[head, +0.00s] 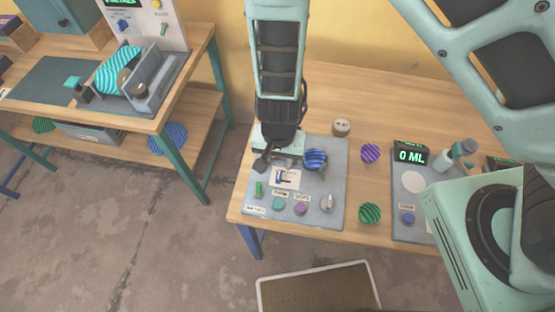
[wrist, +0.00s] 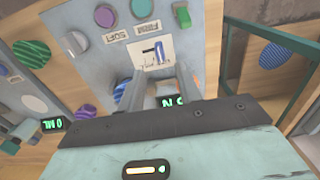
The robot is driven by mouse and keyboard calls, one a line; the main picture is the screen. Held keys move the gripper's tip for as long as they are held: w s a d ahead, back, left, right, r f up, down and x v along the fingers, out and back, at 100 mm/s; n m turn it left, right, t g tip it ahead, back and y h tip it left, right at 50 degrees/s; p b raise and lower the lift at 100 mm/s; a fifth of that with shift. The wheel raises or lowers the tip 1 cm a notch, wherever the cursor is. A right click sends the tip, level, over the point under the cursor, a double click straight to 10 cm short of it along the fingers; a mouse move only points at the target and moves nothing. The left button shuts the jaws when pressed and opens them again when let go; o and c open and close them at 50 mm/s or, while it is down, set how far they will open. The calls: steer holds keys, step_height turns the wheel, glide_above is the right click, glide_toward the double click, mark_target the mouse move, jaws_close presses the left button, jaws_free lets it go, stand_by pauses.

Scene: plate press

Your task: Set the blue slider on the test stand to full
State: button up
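The test stand is a grey panel (head: 335,186) on the wooden table, and it fills the upper middle of the wrist view (wrist: 90,55). A white plate on it (head: 285,179) carries a small blue part beside a dark line, which looks like the blue slider (wrist: 160,51); its exact setting is too small to read. My gripper (head: 280,157) is over the back part of the panel, behind this plate. In the wrist view its two fingers (wrist: 158,82) stand apart with nothing held between them. A lit green display (wrist: 173,101) is partly hidden by the gripper.
The panel also has a green lever (head: 259,188), teal button (head: 279,203), purple button (head: 300,209) and grey knob (head: 327,202). A blue striped ball (head: 315,159) is close right of my gripper. Purple (head: 370,153) and green (head: 369,213) balls lie right, before a "0 ML" station (head: 410,157).

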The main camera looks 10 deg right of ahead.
mark_target(279, 175)
step_height(279, 175, down, 7)
steer(key=shift+r, duration=0.1)
stand_by(0.3)
jaws_close()
